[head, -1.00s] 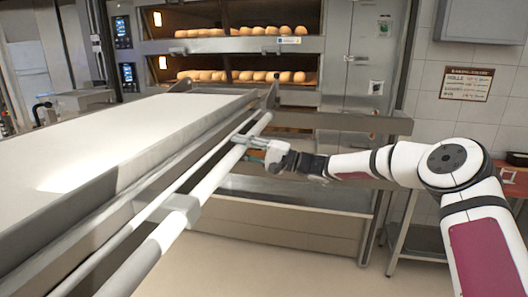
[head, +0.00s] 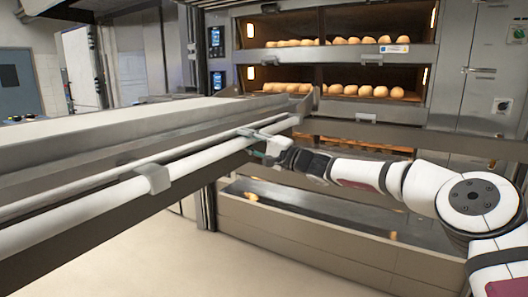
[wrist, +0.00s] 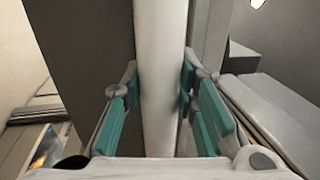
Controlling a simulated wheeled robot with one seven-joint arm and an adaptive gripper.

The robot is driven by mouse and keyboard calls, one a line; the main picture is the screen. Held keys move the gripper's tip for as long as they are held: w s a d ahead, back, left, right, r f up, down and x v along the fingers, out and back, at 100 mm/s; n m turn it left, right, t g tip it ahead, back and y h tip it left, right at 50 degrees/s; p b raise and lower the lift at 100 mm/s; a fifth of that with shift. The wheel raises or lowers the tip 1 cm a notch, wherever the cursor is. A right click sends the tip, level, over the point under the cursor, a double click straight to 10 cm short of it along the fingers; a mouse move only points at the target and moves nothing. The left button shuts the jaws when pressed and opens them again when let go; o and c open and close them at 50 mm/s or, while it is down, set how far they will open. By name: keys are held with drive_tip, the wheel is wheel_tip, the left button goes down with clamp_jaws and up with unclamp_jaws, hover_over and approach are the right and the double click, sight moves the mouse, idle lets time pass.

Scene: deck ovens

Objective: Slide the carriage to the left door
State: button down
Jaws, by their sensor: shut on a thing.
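The carriage (head: 110,130) is a long, light-topped loader that reaches from the left edge toward the ovens in the head view. A white handle bar (head: 85,207) runs along its near side on grey brackets. My gripper (head: 262,148) is shut on this bar near its far end. In the wrist view the bar (wrist: 160,70) stands upright between the teal finger pads of my gripper (wrist: 160,100). The deck oven (head: 335,65) stands behind the carriage's far end. Its two upper openings are lit and show rows of bread. The fingers partly hide the gripped stretch of bar.
A tall steel cabinet front (head: 480,80) stands right of the oven openings. A low steel trough (head: 320,225) lies below them. The floor (head: 130,255) under the carriage is clear. A blue-grey door (head: 20,80) shows at the far left.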

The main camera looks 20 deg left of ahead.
sight(222, 135)
drive_tip(key=b+x, duration=0.1)
drive_tip(key=x, duration=0.1)
drive_tip(key=f+b+x, duration=0.1)
drive_tip(key=b+x, duration=0.2)
drive_tip(key=x, duration=0.2)
drive_tip(key=shift+w+a+f+b, duration=0.1)
drive_tip(key=shift+a+f+b, duration=0.1)
drive_tip(key=shift+f+b, duration=0.15)
drive_tip(key=shift+a+r, duration=0.15)
drive_tip(key=shift+r, duration=0.1)
drive_tip(key=c, duration=1.2)
unclamp_jaws()
drive_tip(key=shift+a, duration=0.2)
drive_tip(key=shift+c, duration=0.2)
drive_tip(key=shift+d+f, duration=0.15)
drive_tip(key=shift+d, duration=0.35)
drive_tip(key=v, duration=1.1)
drive_tip(key=shift+f, duration=0.1)
